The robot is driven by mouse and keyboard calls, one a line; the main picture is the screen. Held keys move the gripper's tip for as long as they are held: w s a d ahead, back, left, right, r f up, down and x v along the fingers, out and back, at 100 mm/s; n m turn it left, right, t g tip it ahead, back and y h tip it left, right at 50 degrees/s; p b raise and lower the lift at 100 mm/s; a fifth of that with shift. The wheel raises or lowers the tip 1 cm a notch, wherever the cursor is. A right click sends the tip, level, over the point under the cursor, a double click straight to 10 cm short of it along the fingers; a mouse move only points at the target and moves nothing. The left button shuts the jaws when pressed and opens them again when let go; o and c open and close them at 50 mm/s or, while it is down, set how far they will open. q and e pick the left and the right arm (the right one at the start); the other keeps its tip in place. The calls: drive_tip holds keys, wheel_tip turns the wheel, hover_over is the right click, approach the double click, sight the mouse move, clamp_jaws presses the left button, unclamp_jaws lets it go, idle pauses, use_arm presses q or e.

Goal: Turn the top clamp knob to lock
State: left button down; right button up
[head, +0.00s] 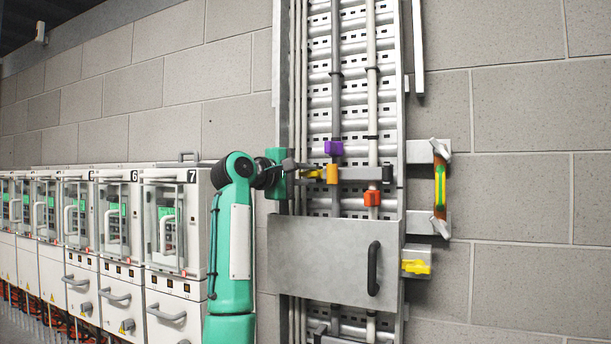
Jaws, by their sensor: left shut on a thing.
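A horizontal clamp bar (358,174) crosses the vertical cable tray. A purple block (334,148) is the highest coloured part, just above the bar. An orange block (332,174) sits below it on the bar. A yellow part (314,174) lies at the bar's left end. My left gripper (307,170) reaches in from the left with its fingers at this yellow part, shut on it. The fingers partly hide the yellow part, and its turn angle is too small to tell. My right gripper is not in view.
A red-orange block (372,198) sits on a pipe below the bar. A grey cover panel (330,258) with a black handle (373,268) spans the tray below. An orange-green handle (440,186) and yellow part (416,267) are right. Numbered cabinets (175,230) stand left.

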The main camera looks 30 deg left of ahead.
use_arm(q)
drive_tip(key=c, duration=1.5)
unclamp_jaws()
drive_tip(key=shift+o, duration=0.2)
drive_tip(key=shift+s, duration=0.1)
drive_tip(key=shift+s+a+f+b, duration=0.1)
drive_tip(key=shift+s+a+b, duration=0.05)
drive_tip(key=shift+s+b, duration=0.25)
drive_tip(key=b+v, duration=0.6)
drive_tip(key=v, duration=0.6)
drive_tip(key=shift+s+a, duration=0.15)
drive_tip(key=shift+s, duration=0.2)
